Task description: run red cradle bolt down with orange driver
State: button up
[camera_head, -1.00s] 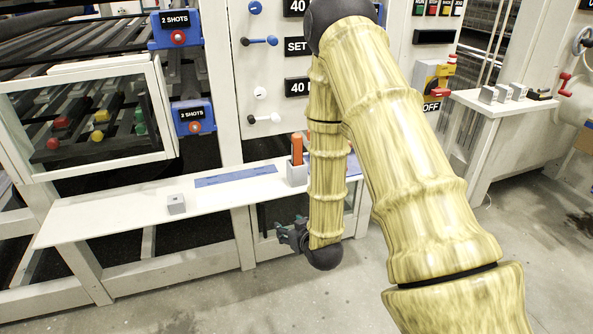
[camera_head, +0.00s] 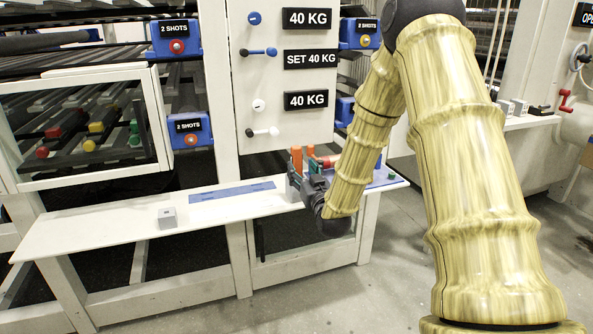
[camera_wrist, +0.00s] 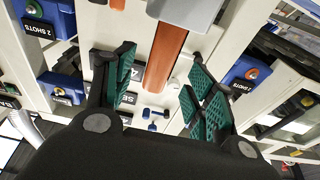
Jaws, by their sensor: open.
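The orange driver (camera_wrist: 166,52) stands between the two green-padded fingers of my gripper (camera_wrist: 160,68) in the wrist view, with space on both sides of it. My gripper is open. In the head view my gripper (camera_head: 304,174) is at the shelf's right part, in front of the orange driver (camera_head: 296,158), and partly hides it. The driver's grey holder (camera_wrist: 188,12) shows at the top of the wrist view. Red parts (camera_head: 52,132) sit behind the white-framed window at left. A red piece (camera_head: 328,161) shows behind my gripper. I cannot tell which is the cradle bolt.
The white shelf (camera_head: 100,222) runs along the frame, with a small grey block (camera_head: 167,217) and a blue strip (camera_head: 232,191) on it. A blue mat (camera_head: 378,182) with a green piece lies at its right end. The white panel (camera_head: 285,120) with knobs rises behind.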

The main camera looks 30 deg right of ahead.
aim_at(298, 163)
jog(key=shift+b+x, duration=0.55)
jog(key=shift+x, duration=2.45)
jog(key=shift+c, duration=0.4)
grip_shut()
